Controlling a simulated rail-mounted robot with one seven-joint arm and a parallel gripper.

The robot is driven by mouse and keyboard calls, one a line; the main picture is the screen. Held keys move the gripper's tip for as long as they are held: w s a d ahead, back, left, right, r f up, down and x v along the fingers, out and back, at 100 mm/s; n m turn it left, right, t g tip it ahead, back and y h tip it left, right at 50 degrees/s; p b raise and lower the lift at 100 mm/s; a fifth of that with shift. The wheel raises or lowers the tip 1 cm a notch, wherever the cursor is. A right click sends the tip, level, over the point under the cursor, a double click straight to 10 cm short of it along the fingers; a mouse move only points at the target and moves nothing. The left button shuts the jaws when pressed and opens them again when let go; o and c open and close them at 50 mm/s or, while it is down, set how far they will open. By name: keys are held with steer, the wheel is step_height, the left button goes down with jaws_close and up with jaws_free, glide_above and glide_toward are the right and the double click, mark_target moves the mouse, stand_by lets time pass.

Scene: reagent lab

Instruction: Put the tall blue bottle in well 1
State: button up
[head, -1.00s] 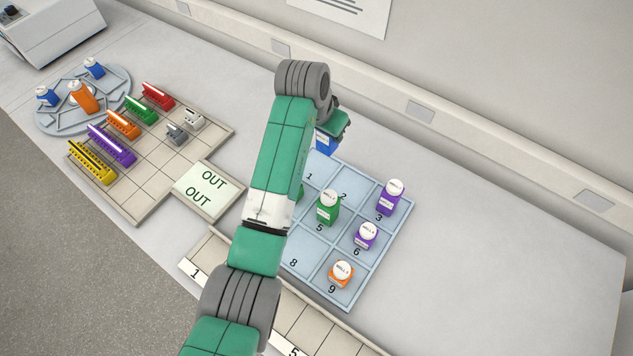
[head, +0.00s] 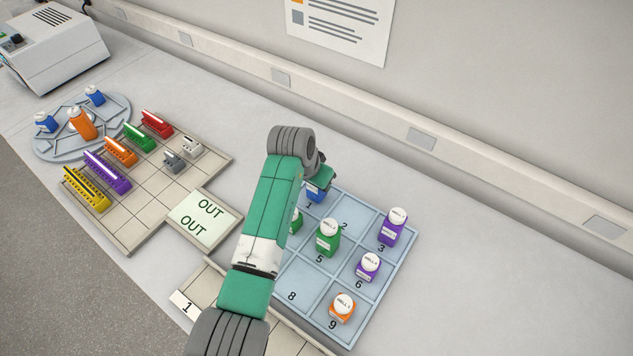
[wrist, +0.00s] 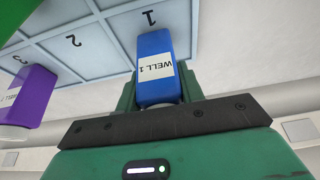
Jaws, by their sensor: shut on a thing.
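The tall blue bottle (head: 316,195) is at well 1 of the pale blue tray (head: 352,208), at its back left corner. My gripper (head: 322,172) is shut on it from above, and the arm covers part of it. In the wrist view the bottle (wrist: 157,62) sits between the fingers of the gripper (wrist: 160,90), with its "WELL 1" label showing. The number 1 is visible right beside the bottle. I cannot tell whether the bottle's base touches the well floor.
The tray also holds a green bottle (head: 327,238) at well 5, purple bottles at wells 3 (head: 391,228) and 6 (head: 368,267), and an orange bottle (head: 342,309) at well 9. Another green bottle (head: 296,222) is partly behind my arm. Wells 2 and 8 look empty.

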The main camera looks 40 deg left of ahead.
steer(key=shift+f, duration=0.1)
steer(key=shift+f, duration=0.15)
steer(key=o, duration=1)
steer(key=p+v, duration=0.2)
steer(key=v, duration=1)
steer(key=shift+p, duration=0.3)
